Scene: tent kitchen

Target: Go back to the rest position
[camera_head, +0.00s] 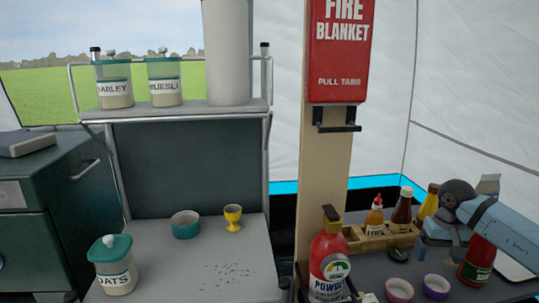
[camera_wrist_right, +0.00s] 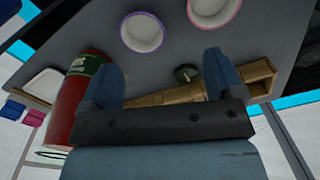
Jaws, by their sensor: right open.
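My right arm comes in from the right edge of the head view, with its gripper (camera_head: 437,232) above the right-hand counter, near the wooden rack. In the right wrist view the gripper (camera_wrist_right: 162,75) has its two blue fingers wide apart, with nothing held between them. A red jar with a green label (camera_head: 477,262) stands below the arm, partly covered by it; it also shows beside the left finger in the wrist view (camera_wrist_right: 82,92). My left gripper is not in view.
A wooden rack (camera_head: 375,240) holds sauce bottles. A pink bowl (camera_head: 399,291), a purple bowl (camera_head: 437,286) and a red extinguisher-like bottle (camera_head: 328,265) stand nearby. On the left counter are an oats jar (camera_head: 115,268), a teal bowl (camera_head: 186,225) and a yellow egg cup (camera_head: 233,217).

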